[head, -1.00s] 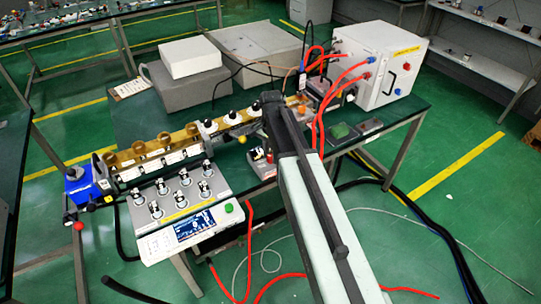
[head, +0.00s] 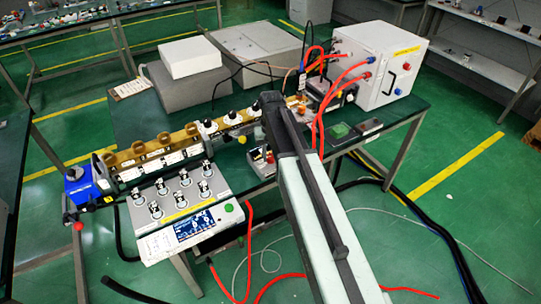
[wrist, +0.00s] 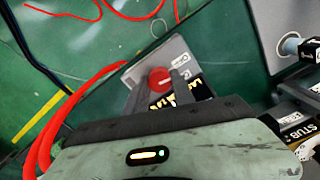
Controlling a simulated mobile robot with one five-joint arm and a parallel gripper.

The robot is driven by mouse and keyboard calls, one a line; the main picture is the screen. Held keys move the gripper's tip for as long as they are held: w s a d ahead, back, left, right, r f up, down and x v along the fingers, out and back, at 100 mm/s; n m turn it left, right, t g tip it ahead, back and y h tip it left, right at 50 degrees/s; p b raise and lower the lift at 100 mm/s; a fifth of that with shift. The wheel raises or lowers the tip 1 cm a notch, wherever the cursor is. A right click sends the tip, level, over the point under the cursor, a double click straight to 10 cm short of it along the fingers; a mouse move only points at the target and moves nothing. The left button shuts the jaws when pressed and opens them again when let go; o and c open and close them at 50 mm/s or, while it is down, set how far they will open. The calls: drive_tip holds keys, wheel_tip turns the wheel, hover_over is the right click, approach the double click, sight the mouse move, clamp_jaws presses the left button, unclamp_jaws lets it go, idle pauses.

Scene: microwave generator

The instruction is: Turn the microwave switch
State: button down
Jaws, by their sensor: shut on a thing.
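The switch is a red round knob (wrist: 159,79) on a small grey box (wrist: 181,54) with a black and yellow label, seen in the wrist view. My gripper (wrist: 158,86) has its dark fingers on both sides of the knob, shut on it. A short pale line shows on the knob's face. In the head view the small switch box (head: 257,162) sits at the table's front edge, left of my arm. The knob and my gripper's fingers are mostly hidden there by my arm.
A white cabinet (head: 385,50) with red cables stands at the table's back right. A row of brass and white fittings (head: 165,146) runs along the left. A control panel with a screen (head: 194,227) is at front left. Red cables hang near my arm.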

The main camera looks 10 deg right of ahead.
sight(271, 156)
drive_tip(key=shift+n, duration=0.7)
drive_tip(key=c, duration=1.3)
unclamp_jaws()
drive_tip(key=shift+c, duration=0.2)
drive_tip(key=shift+r, duration=0.1)
wheel_tip(271, 156, up, 8)
drive_tip(key=p, duration=0.8)
drive_tip(key=shift+f, duration=0.2)
